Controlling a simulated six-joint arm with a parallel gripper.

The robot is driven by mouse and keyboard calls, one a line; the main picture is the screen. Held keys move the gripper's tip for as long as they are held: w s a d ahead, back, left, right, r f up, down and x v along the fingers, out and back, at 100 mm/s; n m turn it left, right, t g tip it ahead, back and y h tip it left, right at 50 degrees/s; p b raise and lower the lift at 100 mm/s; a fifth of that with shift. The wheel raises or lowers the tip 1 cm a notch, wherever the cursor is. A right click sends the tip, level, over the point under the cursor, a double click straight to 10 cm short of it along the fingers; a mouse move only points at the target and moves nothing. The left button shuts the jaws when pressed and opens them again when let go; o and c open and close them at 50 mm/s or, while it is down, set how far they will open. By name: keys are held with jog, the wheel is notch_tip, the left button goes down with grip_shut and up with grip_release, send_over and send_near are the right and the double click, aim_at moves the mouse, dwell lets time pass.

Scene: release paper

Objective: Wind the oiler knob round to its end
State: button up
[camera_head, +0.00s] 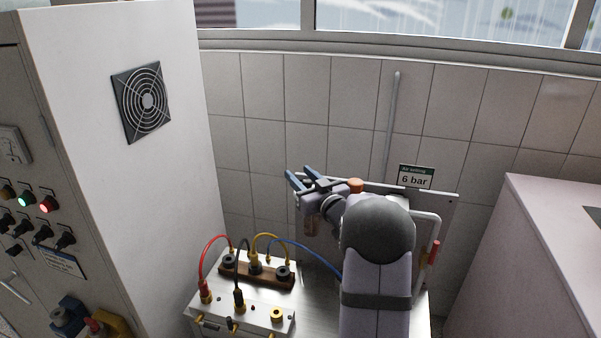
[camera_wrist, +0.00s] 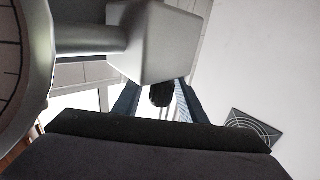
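My gripper (camera_head: 298,173) is in the middle of the head view, in front of the air unit on the tiled wall, with its two blue fingers apart. In the wrist view, a short dark knob (camera_wrist: 161,95), which looks like the oiler knob, sticks out of a grey block (camera_wrist: 160,45) and shows between the fingers. It seems nearer the right finger; I cannot tell whether either finger touches it. In the head view the knob is not clearly visible.
A round gauge (camera_wrist: 15,50) joins the grey block by a pipe in the wrist view. A bench box with coloured cables (camera_head: 240,306) stands below. A control cabinet (camera_head: 130,190) is at the left. A "6 bar" sign (camera_head: 416,177) and a red handle (camera_head: 433,252) are at the right.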

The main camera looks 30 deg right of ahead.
jog(key=shift+w, duration=0.1)
grip_shut()
jog(key=shift+r+y, duration=0.1)
jog(key=shift+y, duration=0.2)
jog(key=shift+a+n+y+p, duration=0.25)
jog(key=shift+n+y+p, duration=0.3)
jog(key=shift+n+y, duration=0.2)
